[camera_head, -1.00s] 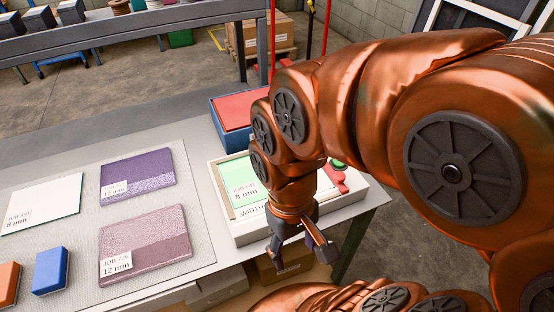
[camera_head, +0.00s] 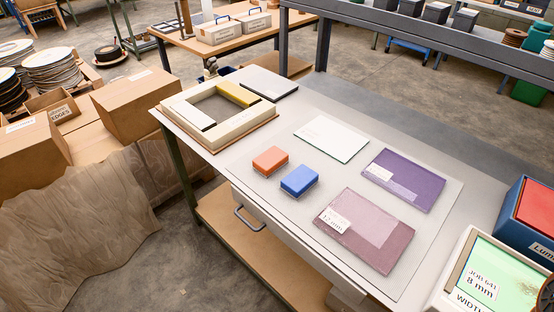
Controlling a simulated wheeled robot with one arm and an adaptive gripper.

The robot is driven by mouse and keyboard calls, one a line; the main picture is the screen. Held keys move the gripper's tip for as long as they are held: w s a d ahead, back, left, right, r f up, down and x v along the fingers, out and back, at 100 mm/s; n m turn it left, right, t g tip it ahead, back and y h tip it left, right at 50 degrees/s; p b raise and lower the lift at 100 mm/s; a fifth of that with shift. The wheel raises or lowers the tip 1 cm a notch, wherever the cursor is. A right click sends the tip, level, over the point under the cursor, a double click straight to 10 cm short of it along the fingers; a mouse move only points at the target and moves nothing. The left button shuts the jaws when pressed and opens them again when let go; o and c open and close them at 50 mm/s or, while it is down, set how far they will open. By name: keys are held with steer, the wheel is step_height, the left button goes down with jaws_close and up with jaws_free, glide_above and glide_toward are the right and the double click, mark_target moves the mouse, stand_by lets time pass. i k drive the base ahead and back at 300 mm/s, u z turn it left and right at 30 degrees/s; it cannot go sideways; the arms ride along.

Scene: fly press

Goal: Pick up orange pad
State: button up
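The orange pad (camera_head: 270,160) is a small block lying flat on the grey mat of the workbench, near its front edge, left of centre in the head view. A blue pad (camera_head: 299,180) of like size lies just to its right and nearer to me, with a narrow gap between them. My gripper and arm are out of the picture now, so I cannot see the fingers.
A white sheet (camera_head: 331,138), a purple sheet (camera_head: 403,179) and a mauve sheet (camera_head: 365,230) lie behind and right of the pads. A cream frame (camera_head: 252,128) stands to the left. A screen device (camera_head: 497,278) and blue bin (camera_head: 511,214) stand right. Bare mat surrounds the pads.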

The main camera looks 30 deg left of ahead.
mark_target(271, 160)
steer(key=u, duration=2)
steer(key=k, duration=0.9)
steer(key=u, duration=1.25)
steer(key=i, duration=1.9)
steer(key=z, duration=0.5)
steer(key=i, duration=1.35)
steer(key=z, duration=1.8)
steer(key=i, duration=0.75)
steer(key=z, duration=0.7)
